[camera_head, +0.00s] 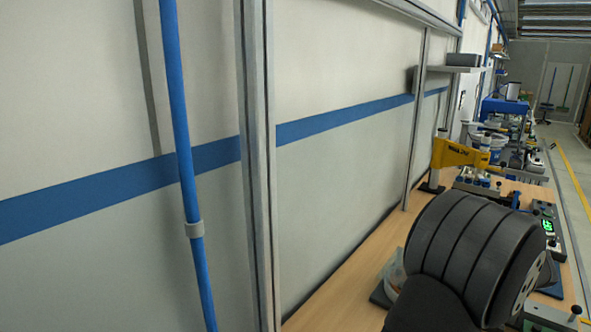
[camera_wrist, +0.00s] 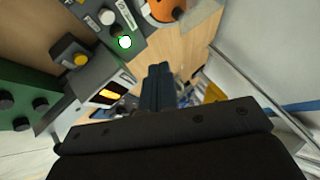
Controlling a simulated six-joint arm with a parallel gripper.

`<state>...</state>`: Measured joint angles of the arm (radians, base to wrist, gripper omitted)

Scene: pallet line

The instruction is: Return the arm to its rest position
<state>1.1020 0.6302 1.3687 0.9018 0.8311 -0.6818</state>
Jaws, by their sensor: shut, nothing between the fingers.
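My gripper (camera_wrist: 158,72) shows in the wrist view, its dark fingers together with nothing between them. It hangs above the wooden bench, clear of any object as far as I can see. In the head view a thick dark ribbed part of my arm covers the lower right, over the bench (camera_head: 335,292). My gripper's fingers do not show in that view.
The wrist view shows a grey control box (camera_wrist: 97,50) with a lit green button, a device with an orange display (camera_wrist: 110,92) and a green box (camera_wrist: 20,112). The head view shows a yellow tool (camera_head: 460,153), a wall (camera_head: 340,170) and a blue pipe (camera_head: 178,120).

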